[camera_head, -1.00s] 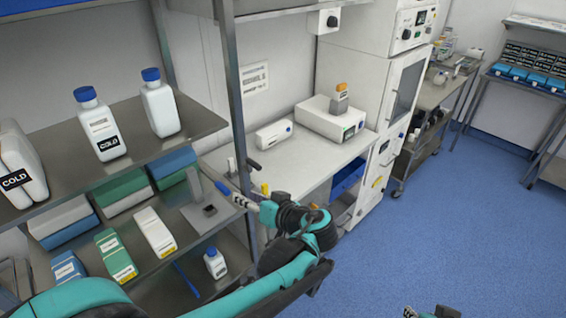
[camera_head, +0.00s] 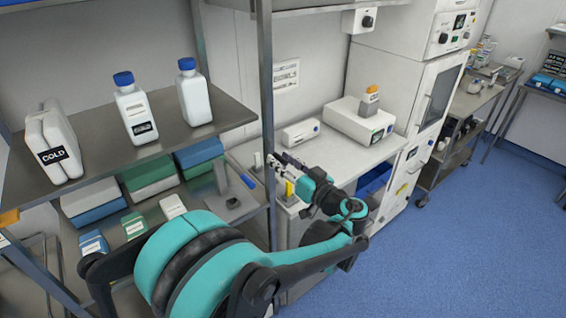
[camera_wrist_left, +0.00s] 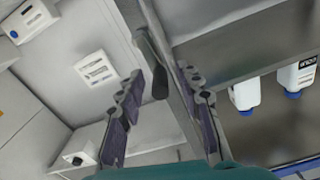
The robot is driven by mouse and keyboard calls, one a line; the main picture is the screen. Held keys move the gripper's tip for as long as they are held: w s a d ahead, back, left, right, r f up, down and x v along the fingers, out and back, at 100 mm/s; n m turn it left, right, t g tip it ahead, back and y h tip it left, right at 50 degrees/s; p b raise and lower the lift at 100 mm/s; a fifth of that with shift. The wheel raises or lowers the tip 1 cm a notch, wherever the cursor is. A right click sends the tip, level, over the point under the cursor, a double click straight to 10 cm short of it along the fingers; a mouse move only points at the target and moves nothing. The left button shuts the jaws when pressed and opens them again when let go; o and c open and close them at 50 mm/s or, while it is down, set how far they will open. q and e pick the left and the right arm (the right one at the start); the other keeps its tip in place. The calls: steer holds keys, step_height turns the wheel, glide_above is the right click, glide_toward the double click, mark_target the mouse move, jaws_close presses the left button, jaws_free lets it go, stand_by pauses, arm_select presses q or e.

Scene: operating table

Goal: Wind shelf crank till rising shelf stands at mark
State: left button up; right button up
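A metal rack holds an upper shelf (camera_head: 90,160) with white bottles and a lower shelf (camera_head: 250,222) with boxes. Which shelf rises, and where its mark is, I cannot tell. My left gripper (camera_head: 276,160) is beside the rack's front post (camera_head: 266,100). In the left wrist view its fingers (camera_wrist_left: 162,85) are apart, with a dark handle (camera_wrist_left: 155,68), likely the crank's, and the grey post (camera_wrist_left: 180,95) seen between and beyond them. Contact with the handle cannot be made out. The crank's base is hidden in the head view. My right gripper is out of view.
A white bottle marked COLD (camera_head: 58,150) and two blue-capped bottles stand on the upper shelf. A grey device with an upright plate (camera_head: 221,178) is on the lower shelf. A bench (camera_head: 350,155) with white instruments stands behind. The blue floor (camera_head: 470,250) at right is clear.

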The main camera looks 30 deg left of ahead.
arm_select(q)
jaws_close()
steer(key=shift+w+d+m, duration=0.1)
steer(key=shift+w+m, duration=0.1)
steer(key=shift+m, duration=0.4)
steer(key=shift+w+d+f+m+b, duration=0.2)
steer(key=shift+w+f+m, duration=0.4)
steer(key=shift+m, duration=1.75)
steer(key=shift+w+d+f+m+b, duration=0.1)
steer(key=shift+w+d+f+m, duration=0.45)
steer(key=shift+m, duration=1.85)
steer(key=shift+w+d+f+m+b, duration=0.25)
steer(key=shift+w+m, duration=0.55)
steer(key=shift+m, duration=1.55)
steer(key=shift+a+f, duration=0.1)
steer(key=shift+a, duration=0.1)
